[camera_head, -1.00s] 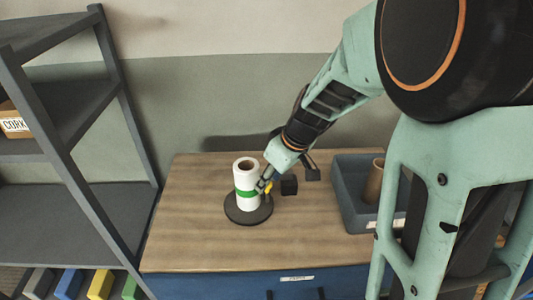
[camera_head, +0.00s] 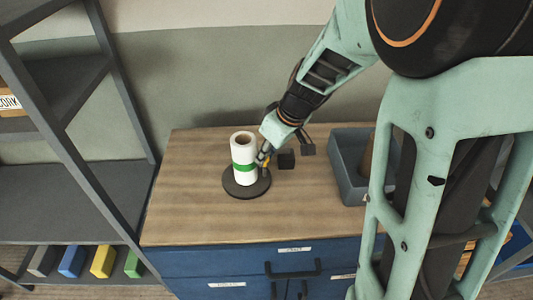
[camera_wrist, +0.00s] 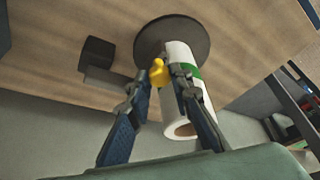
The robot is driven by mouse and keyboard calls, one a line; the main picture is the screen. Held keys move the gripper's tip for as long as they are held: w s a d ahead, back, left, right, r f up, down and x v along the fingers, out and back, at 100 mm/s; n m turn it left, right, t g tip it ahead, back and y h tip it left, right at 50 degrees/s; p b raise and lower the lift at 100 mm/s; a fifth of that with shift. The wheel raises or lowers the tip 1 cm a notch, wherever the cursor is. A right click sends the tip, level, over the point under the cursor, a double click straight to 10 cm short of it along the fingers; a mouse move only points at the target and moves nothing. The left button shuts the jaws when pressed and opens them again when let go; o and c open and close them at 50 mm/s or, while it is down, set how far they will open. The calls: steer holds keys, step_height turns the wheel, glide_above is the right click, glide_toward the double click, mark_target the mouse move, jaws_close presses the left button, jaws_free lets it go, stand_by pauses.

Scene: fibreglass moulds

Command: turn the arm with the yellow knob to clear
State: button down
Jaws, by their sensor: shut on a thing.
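A white roll (camera_head: 244,146) with a green band stands upright on a dark round base (camera_head: 237,192) on the wooden top. In the wrist view the roll (camera_wrist: 177,55) shows its open end, and the base (camera_wrist: 150,39) lies beyond. A yellow knob (camera_wrist: 158,72) sits close beside the roll; in the head view only a little of the knob (camera_head: 266,165) shows. My gripper (camera_wrist: 161,80) is shut on the yellow knob, its right finger against or very near the roll. The arm that bears the knob is mostly hidden by the fingers and roll.
A dark block (camera_head: 286,159) stands just right of the base. A grey-blue bin (camera_head: 346,182) with a brown tube is further right. The wooden cabinet top (camera_head: 195,215) is clear at the left and front. A grey shelf rack (camera_head: 75,195) stands at the left.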

steer(key=shift+f, duration=0.1)
steer(key=s+d+n+g+y+b, duration=0.1)
steer(key=d+n+g+b, duration=0.3)
steer(key=d+n+b, duration=0.5)
steer(key=shift+s+d+n+b, duration=0.4)
steer(key=shift+n+b, duration=0.35)
steer(key=shift+n, duration=0.35)
steer(key=c, duration=1.7)
jaws_free()
steer(key=shift+c, duration=0.2)
